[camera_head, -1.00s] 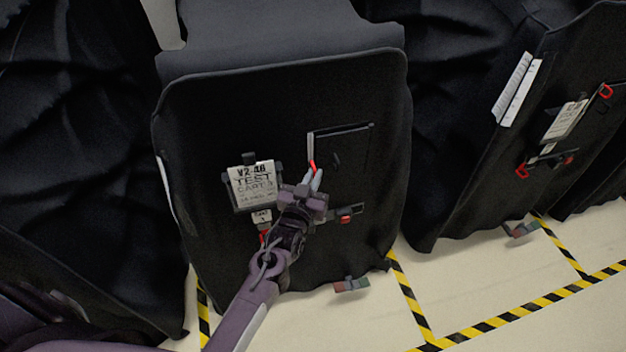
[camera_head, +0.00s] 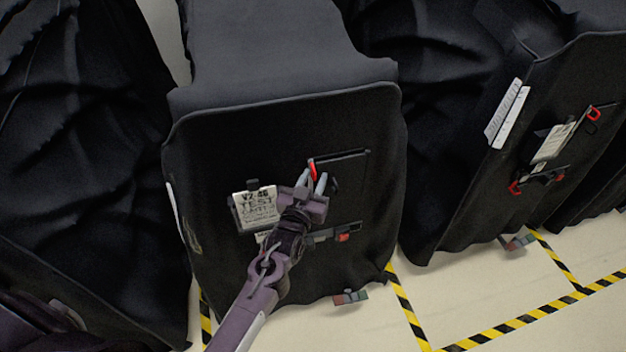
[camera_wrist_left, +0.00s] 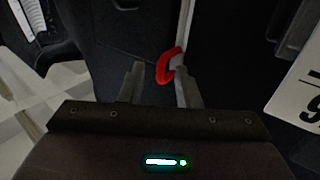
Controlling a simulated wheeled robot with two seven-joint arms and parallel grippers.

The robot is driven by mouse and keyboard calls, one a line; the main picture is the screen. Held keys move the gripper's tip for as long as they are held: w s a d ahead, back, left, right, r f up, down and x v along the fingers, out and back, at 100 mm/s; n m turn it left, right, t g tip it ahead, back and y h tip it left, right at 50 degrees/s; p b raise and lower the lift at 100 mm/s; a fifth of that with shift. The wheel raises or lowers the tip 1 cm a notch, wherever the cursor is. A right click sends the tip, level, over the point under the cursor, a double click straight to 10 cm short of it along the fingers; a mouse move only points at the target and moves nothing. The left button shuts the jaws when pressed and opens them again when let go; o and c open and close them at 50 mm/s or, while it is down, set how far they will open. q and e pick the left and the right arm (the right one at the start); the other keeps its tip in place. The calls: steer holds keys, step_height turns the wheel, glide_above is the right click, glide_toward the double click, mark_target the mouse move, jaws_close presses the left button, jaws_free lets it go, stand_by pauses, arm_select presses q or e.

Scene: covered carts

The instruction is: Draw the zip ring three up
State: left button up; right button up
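The red zip ring (camera_head: 313,172) hangs at the lower end of a grey zip strip on the black cover of the middle cart. It also shows in the left wrist view (camera_wrist_left: 168,66), at the strip's lower end. My left gripper (camera_head: 312,180) is open at the ring. In the left wrist view its two fingers (camera_wrist_left: 158,78) stand apart, with the ring between the tips and nearer the right finger. I cannot tell whether a finger touches it. My right gripper is not in view.
A dark flap outline (camera_head: 345,155) lies right of the zip. Another covered cart (camera_head: 470,200) stands at right. Yellow-black tape (camera_head: 510,318) marks the pale floor.

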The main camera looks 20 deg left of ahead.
arm_select(q)
steer(key=shift+s, duration=0.1)
steer(key=shift+s+f, duration=0.15)
steer(key=shift+s, duration=0.15)
steer(key=s+b, duration=0.2)
steer(key=s, duration=0.5)
stand_by(0.3)
